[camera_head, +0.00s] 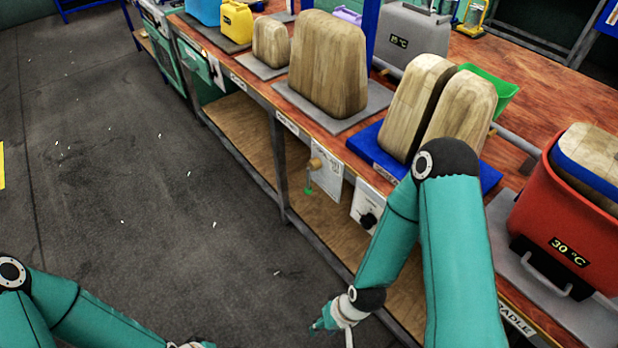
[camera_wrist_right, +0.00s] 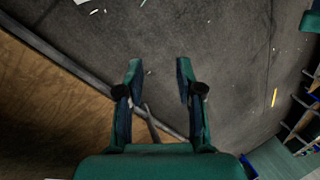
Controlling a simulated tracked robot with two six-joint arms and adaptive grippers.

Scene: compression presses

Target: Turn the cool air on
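On the bench front, a white control box (camera_head: 366,206) carries a black knob. To its left hangs a pale panel (camera_head: 327,182) with a round wooden knob (camera_head: 316,163) and a small green tip on a rod. I cannot read which of them is for cool air. My right gripper (camera_head: 335,327) is low in front of the bench, below and apart from these controls. In the right wrist view the right gripper (camera_wrist_right: 158,68) is open and empty, with floor between its fingers. My left arm enters at bottom left; its gripper is mostly cut off at the bottom edge.
The bench bears wooden blocks (camera_head: 327,66), a blue base (camera_head: 370,142), a grey container (camera_head: 412,40) and a red container (camera_head: 560,225) showing 30 °C. A wooden lower shelf (camera_head: 245,130) and metal legs stand below.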

